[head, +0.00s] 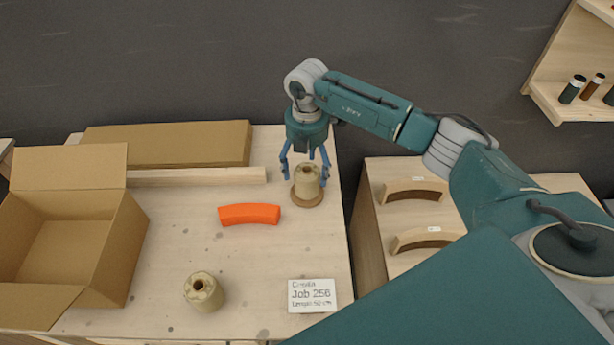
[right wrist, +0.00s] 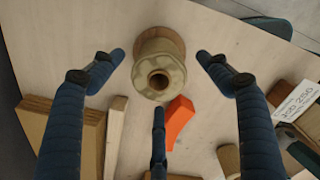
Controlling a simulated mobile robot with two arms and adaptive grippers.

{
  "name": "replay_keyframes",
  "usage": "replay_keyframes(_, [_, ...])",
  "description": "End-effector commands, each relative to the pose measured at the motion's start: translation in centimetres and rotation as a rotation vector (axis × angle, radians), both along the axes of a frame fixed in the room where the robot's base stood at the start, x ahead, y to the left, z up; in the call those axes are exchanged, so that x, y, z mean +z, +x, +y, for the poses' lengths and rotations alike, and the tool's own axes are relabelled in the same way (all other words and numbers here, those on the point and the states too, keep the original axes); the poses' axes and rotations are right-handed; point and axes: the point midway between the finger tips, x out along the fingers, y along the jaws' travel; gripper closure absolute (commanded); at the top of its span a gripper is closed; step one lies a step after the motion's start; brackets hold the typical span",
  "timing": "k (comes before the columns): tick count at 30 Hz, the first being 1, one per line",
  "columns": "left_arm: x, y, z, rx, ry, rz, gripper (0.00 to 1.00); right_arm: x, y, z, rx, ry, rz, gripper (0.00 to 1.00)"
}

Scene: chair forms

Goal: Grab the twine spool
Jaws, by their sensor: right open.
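A tan twine spool (head: 307,183) stands upright on a round brown base near the table's right edge. My right gripper (head: 304,165) is above it, fingers spread and pointing down, open and empty. In the right wrist view the twine spool (right wrist: 158,72) shows end-on, its dark centre hole facing the camera, between the spread blue fingers. I cannot tell whether any finger touches it. A second, similar spool (head: 203,292) stands at the front of the table. My left gripper is not in view.
A curved orange piece (head: 249,214) lies left of the spool. An open cardboard box (head: 122,245) stands at the left. A flat carton (head: 166,144) and a wooden strip (head: 198,176) lie behind. A job card (head: 312,296) lies at front right.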

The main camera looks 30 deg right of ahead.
Motion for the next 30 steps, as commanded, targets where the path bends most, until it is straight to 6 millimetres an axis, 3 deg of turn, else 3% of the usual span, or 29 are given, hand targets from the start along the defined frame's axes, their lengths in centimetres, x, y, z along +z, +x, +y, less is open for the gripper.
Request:
replay_keyframes(4, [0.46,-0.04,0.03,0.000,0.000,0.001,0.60,-1.22,0.04,0.08,-0.001,0.001,-0.001,0.24])
replay_keyframes(11, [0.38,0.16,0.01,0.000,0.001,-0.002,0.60,-1.41,0.08,0.07,0.000,0.002,-0.002,0.24])
replay_keyframes(19, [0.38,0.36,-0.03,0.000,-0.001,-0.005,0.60,-1.37,0.07,0.06,0.000,0.002,-0.002,0.77])
replay_keyframes(30, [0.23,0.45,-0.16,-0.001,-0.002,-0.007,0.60,-0.87,0.17,0.03,-0.001,0.001,-0.004,0.77])
